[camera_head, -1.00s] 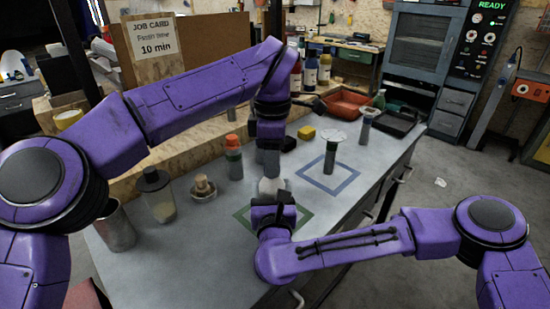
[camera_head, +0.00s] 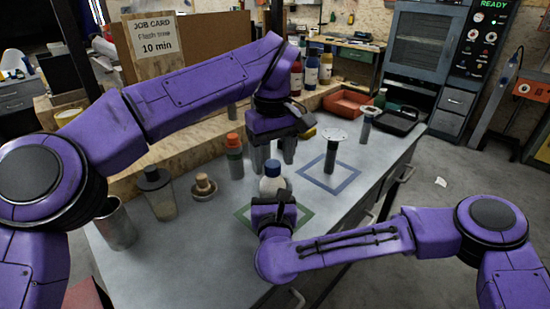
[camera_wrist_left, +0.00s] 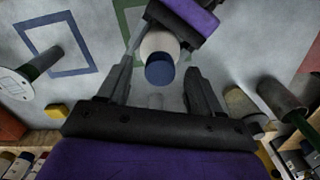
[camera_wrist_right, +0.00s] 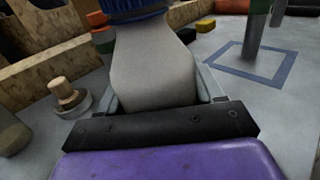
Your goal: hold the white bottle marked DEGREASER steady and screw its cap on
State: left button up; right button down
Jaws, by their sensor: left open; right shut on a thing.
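The white bottle (camera_head: 268,186) stands upright over the green square outline, with a blue cap (camera_head: 272,167) sitting on its top. No lettering on it is readable. My right gripper (camera_head: 273,203) is shut on the bottle's body, which fills the right wrist view (camera_wrist_right: 153,65) with the cap at its top edge (camera_wrist_right: 135,14). My left gripper (camera_head: 273,157) is open above the bottle, pointing down. In the left wrist view the cap (camera_wrist_left: 160,70) lies between the spread fingers, apparently touching neither. I cannot tell how tightly the cap sits.
An orange-topped bottle (camera_head: 235,160), a wooden-knobbed piece (camera_head: 203,187), a dark-lidded jar (camera_head: 160,200) and a metal cup (camera_head: 114,228) stand to the left. A disc-topped post (camera_head: 331,152) stands in the blue square outline (camera_head: 328,187). The front right bench top is clear.

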pick_arm(q)
notch_tip(320, 180, up, 7)
pick_arm(e)
jog(key=shift+c, duration=0.4)
grip_release()
pick_arm(q)
notch_tip(320, 180, down, 2)
jog(key=shift+f+b, duration=0.2)
jog(key=shift+b, duration=1)
pick_arm(e)
jog(key=s, duration=0.9)
jog(key=shift+s+d, duration=0.25)
jog(key=shift+s, duration=0.55)
jog(key=shift+d, duration=0.1)
